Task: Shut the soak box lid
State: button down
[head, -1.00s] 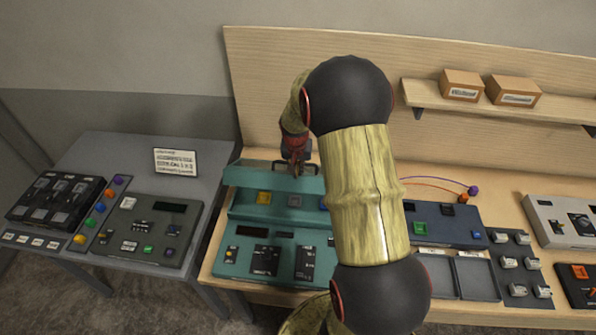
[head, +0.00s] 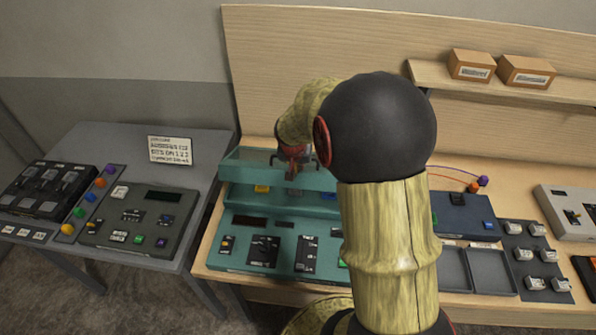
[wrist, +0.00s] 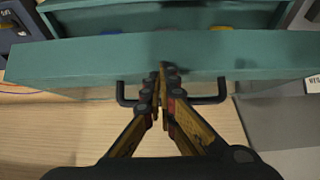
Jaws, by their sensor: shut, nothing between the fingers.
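The soak box is the teal console (head: 228,255) on the wooden bench. Its teal lid (head: 243,167) stands raised along the back, with a yellow button (head: 262,188) showing just below it. In the wrist view the lid (wrist: 85,58) is a wide teal band crossing the picture, with a black bar handle (wrist: 212,100) along its lower side. My gripper (head: 292,174) is at the lid, near the handle. In the wrist view my gripper's fingertips (wrist: 164,72) are together and overlap the lid; contact is unclear. My arm hides the box's right part.
A grey table (head: 95,145) with a dark console (head: 140,215) stands at the left. A blue panel (head: 465,215), trays (head: 485,270) and white switches (head: 523,254) lie to the right. A shelf (head: 510,83) with two cartons is on the back board.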

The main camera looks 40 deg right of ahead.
aim_at(297, 182)
jog(key=shift+t+h, duration=0.6)
jog(key=shift+s+a+f+b, duration=0.35)
jog(key=shift+f+b, duration=0.3)
jog(key=shift+b, duration=0.8)
jog(key=shift+s+a+f+b, duration=0.3)
jog(key=shift+f+b, duration=0.3)
jog(key=shift+b, duration=0.9)
jog(key=shift+s+a+f+b, duration=0.35)
jog(key=shift+f+b, duration=0.3)
jog(key=shift+b, duration=0.8)
jog(key=f+b, duration=0.1)
jog(key=b, duration=0.1)
jog(key=s+a+f+b, duration=0.1)
jog(key=f+b, duration=0.1)
jog(key=a+f+b, duration=0.1)
jog(key=b, duration=0.2)
jog(key=shift+s+a+f, duration=0.1)
jog(key=shift+s+f, duration=0.05)
jog(key=shift+s, duration=0.1)
jog(key=p+v, duration=0.3)
jog(key=v, duration=1)
jog(key=shift+s+a, duration=0.1)
